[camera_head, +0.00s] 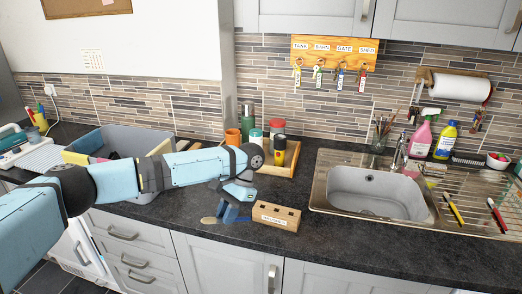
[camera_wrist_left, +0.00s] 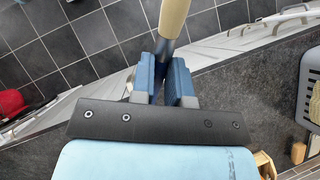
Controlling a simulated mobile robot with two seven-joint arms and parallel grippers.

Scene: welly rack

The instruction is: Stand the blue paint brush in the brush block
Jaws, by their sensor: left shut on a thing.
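My left gripper (camera_head: 230,212) is low over the front part of the dark worktop, shut on the blue paint brush (camera_head: 209,220). The brush's pale tan end sticks out to the left of the fingers in the head view. In the left wrist view the brush (camera_wrist_left: 172,20) runs between the blue finger pads (camera_wrist_left: 166,80), its tan end towards the top and a grey-blue part below. The rest of it is hidden by the gripper. The wooden brush block (camera_head: 276,216), with dark holes on top and a label in front, stands just right of the gripper. My right gripper is not in view.
A sink (camera_head: 374,192) lies right of the block. A yellow-and-black brush (camera_head: 454,210) and a red-and-black one (camera_head: 496,215) lie on the drainer. A wooden tray (camera_head: 285,171) with cups and bottles stands behind. A grey bin (camera_head: 125,137) stands at the left. Worktop right of the block is clear.

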